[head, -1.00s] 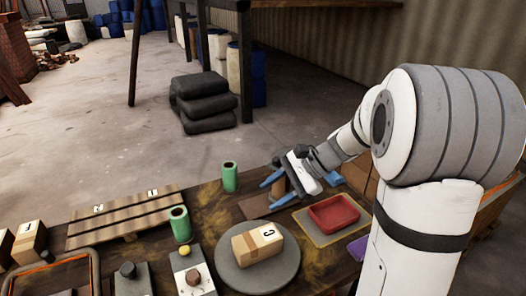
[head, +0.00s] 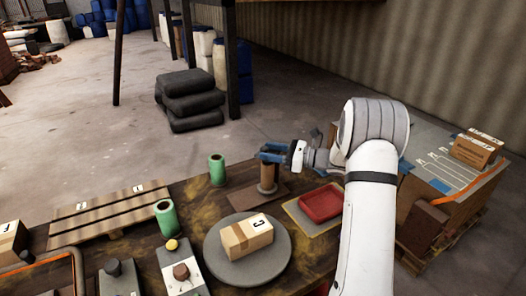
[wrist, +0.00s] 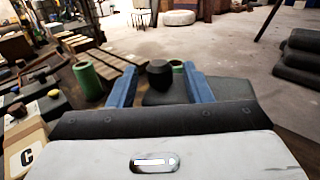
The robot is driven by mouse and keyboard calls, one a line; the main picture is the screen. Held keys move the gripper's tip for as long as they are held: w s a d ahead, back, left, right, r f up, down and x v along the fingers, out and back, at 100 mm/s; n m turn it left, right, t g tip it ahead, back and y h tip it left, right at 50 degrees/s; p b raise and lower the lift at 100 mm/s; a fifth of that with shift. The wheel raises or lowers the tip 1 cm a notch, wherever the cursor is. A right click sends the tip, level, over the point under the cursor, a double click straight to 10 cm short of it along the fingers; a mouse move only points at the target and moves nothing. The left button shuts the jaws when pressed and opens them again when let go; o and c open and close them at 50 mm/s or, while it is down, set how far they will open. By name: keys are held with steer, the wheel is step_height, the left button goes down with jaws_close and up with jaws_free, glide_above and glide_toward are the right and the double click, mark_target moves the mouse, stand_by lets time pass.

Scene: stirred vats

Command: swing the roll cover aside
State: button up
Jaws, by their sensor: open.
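A brown roll (head: 267,174) stands upright on a dark flat base (head: 257,195) at the table's far edge. My gripper (head: 270,153) is open at the height of the roll's top, its blue fingers pointing left. In the wrist view, a black round knob (wrist: 159,73) shows between my gripper's (wrist: 157,82) spread fingers, with gaps on both sides. I cannot tell which part is the roll cover, or whether a finger touches anything. My gripper hides part of the area around the roll's top.
Green tubes (head: 217,170) (head: 167,218) stand left of the roll. A box marked C (head: 246,237) sits on a round grey plate (head: 283,262). A red tray (head: 321,203) is at right. A slatted board (head: 108,215) lies at left.

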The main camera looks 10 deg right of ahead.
steer(key=shift+x, duration=1.2)
steer(key=shift+c, duration=0.2)
